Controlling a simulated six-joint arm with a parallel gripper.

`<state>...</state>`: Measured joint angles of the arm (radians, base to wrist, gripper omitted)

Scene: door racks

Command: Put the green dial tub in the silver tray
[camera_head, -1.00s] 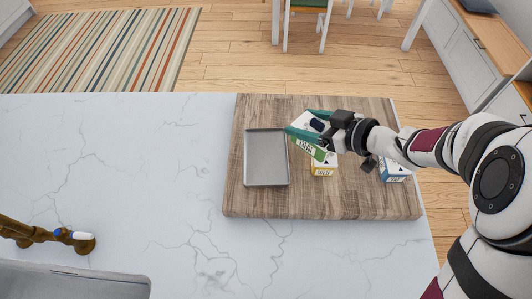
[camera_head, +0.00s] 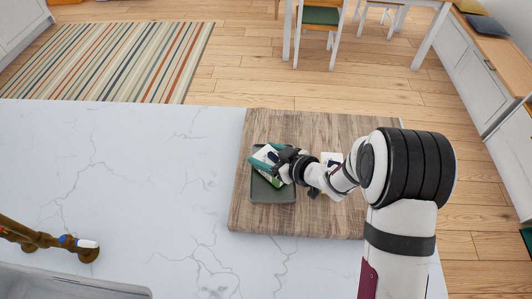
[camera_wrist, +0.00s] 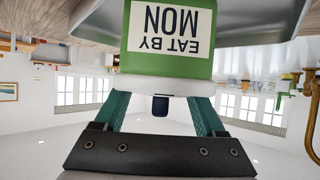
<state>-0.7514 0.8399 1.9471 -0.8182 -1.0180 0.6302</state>
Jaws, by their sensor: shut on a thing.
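The green dial tub (camera_wrist: 170,48) fills the top of the wrist view, with a label reading "EAT BY MON" upside down. My gripper (camera_wrist: 160,100) is shut on it, with a teal finger at each side. In the head view the tub (camera_head: 272,180) appears tilted over the silver tray (camera_head: 273,196), covering its upper part. The tray looks dark grey here, as if in shadow. I cannot tell whether the tub touches it. The uncovered part of the tray looks empty.
The tray lies on the left part of a wooden board (camera_head: 290,123) on a white marble counter (camera_head: 140,180). A white item (camera_head: 331,158) stands on the board, mostly hidden behind my arm. A brass tap (camera_head: 60,243) is at the lower left. The counter between is clear.

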